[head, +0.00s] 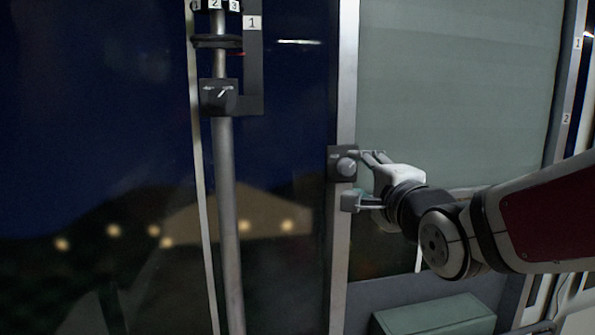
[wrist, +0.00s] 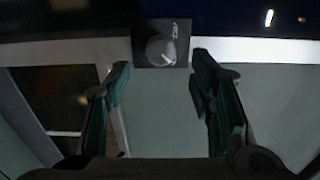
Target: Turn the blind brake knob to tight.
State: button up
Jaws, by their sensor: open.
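The blind brake knob (head: 346,165) is a round grey knob on a dark square plate, fixed to the metal window post. I see no contact with the knob. Any tight marking is too small to read.
A pale green blind (head: 455,90) covers the window right of the post. A vertical pole (head: 226,200) with another knob box (head: 218,97) stands at left. A green box (head: 435,315) lies below my arm. Dark window glass fills the left.

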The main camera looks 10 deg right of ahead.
jog(key=shift+s, duration=1.05)
jog(key=s+f+n+g, duration=0.4)
jog(key=s+f+n, duration=0.1)
jog(key=s, duration=0.3)
jog(key=s+f+n+g+p, duration=0.1)
jog(key=s+f+n+g, duration=0.4)
jog(key=s, duration=0.4)
jog(key=s+f+n+g, duration=0.4)
jog(key=s+n, duration=0.3)
jog(key=s, duration=0.1)
jog(key=shift+s+a+f+n+g+h+p, duration=0.2)
jog(key=shift+a+f+n+g+h+p, duration=0.1)
jog(key=shift+a+f+g, duration=0.1)
